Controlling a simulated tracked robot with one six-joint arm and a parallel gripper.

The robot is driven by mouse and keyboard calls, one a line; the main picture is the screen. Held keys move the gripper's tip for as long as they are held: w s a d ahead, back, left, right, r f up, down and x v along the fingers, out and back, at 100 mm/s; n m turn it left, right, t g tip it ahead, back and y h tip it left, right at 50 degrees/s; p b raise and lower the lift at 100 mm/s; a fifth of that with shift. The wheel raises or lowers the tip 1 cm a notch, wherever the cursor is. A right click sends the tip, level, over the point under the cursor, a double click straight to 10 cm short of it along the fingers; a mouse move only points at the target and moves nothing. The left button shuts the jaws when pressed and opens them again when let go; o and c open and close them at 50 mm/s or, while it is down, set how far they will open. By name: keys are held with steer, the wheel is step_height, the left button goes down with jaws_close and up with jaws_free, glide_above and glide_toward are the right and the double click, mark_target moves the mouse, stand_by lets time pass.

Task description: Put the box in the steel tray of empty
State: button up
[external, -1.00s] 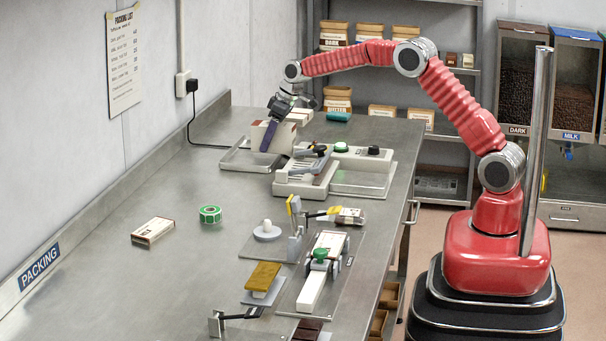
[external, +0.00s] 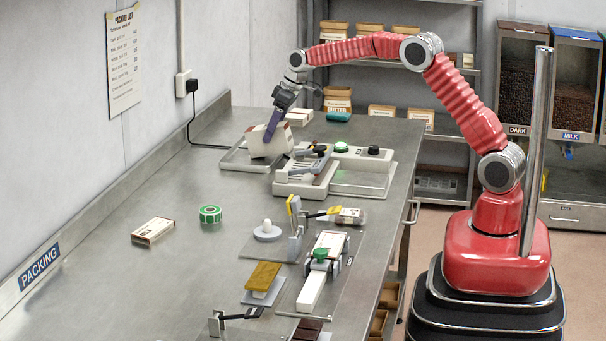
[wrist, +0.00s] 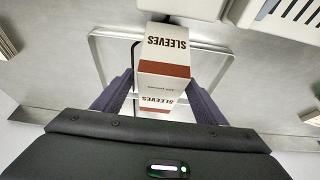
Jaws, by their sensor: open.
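The white box with a brown band, marked SLEEVES (wrist: 163,65), stands within the rim of the steel tray (external: 228,163) at the back of the bench. In the external view the box (external: 256,146) looks tilted, and my fingers partly cover it. My gripper (external: 270,136) is open, reaching down at the box from above. In the wrist view its two dark purple fingers (wrist: 162,84) lie on either side of the near end of the box. I cannot tell whether they touch it, or how the box's underside rests on the tray.
A grey sealing device (external: 305,175) stands just right of the tray. Small boxes (external: 299,117) lie behind it.

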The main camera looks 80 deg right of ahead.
steer(key=v, duration=0.8)
stand_by(0.5)
steer(key=shift+s+a+r, duration=0.15)
steer(key=shift+r, duration=0.05)
steer(key=s+a+r, duration=0.4)
steer(key=s+a, duration=0.3)
steer(key=s, duration=0.3)
steer(key=s+a+r, duration=0.4)
steer(key=s+a, duration=0.3)
steer(key=s, duration=0.3)
steer(key=s+a+f, duration=0.2)
steer(key=s, duration=0.5)
steer(key=s+a+f, duration=0.2)
steer(key=s+f, duration=0.1)
steer(key=s, duration=0.4)
steer(key=s+a+f+t, duration=0.1)
steer(key=s+a+f, duration=0.1)
steer(key=s, duration=0.5)
steer(key=shift+s+a+f, duration=0.3)
steer(key=shift+s+a, duration=0.05)
steer(key=shift+s, duration=0.05)
